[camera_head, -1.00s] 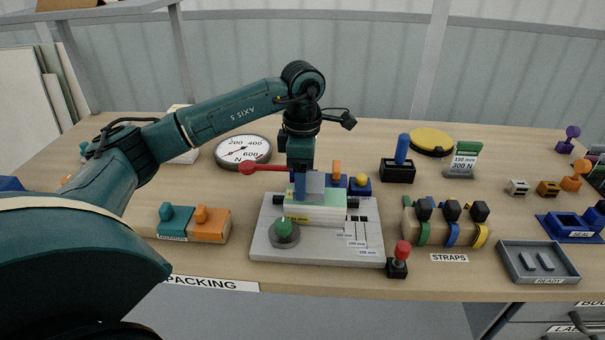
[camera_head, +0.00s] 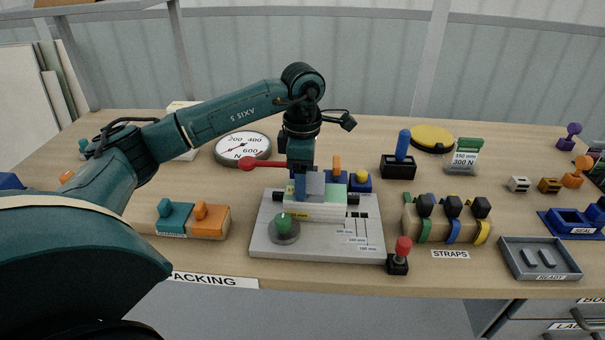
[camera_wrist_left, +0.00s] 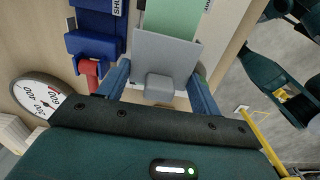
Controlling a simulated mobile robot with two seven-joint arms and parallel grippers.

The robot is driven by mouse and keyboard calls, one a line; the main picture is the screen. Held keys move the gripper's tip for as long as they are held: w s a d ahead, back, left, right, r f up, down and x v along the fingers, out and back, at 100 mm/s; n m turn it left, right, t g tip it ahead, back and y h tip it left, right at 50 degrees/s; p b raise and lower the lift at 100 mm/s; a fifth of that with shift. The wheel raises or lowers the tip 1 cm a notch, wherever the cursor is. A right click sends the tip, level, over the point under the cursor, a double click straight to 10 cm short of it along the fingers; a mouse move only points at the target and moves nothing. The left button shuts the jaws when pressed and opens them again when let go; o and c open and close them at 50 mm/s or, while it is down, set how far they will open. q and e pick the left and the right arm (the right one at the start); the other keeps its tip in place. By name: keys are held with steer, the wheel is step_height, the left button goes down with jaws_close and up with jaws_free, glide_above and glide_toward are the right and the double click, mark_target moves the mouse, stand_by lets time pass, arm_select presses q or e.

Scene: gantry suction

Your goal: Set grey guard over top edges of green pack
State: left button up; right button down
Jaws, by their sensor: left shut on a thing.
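The green-topped pack (camera_head: 330,200) sits on the light grey fixture plate (camera_head: 310,247) in the head view, with black rollers at its ends. My left gripper (camera_head: 302,188) points down over the left part of the pack. It is shut on the grey guard (camera_head: 315,183), which is at the pack's top. In the left wrist view the guard (camera_wrist_left: 166,55) is a flat grey plate with a small block, between the two blue fingers (camera_wrist_left: 160,88). It overlaps the green top (camera_wrist_left: 172,18). Whether it touches the pack's edges I cannot tell. My right gripper is not in view.
A green knob (camera_head: 284,224) stands at the plate's front left and a red-topped lever (camera_head: 400,254) at its front right. A red-ended lever (camera_head: 248,164) and a dial (camera_head: 242,148) are behind. A strap holder (camera_head: 448,228) stands to the right.

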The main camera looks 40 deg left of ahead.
arm_select(q)
steer(key=shift+f+b, duration=0.6)
steer(key=shift+f, duration=0.45)
steer(key=o, duration=1)
steer(key=shift+o, duration=0.2)
step_height(320, 180, up, 12)
steer(key=shift+r+p, duration=0.25)
steer(key=shift+p, duration=0.25)
steer(key=shift+r, duration=0.45)
steer(key=shift+f, duration=0.1)
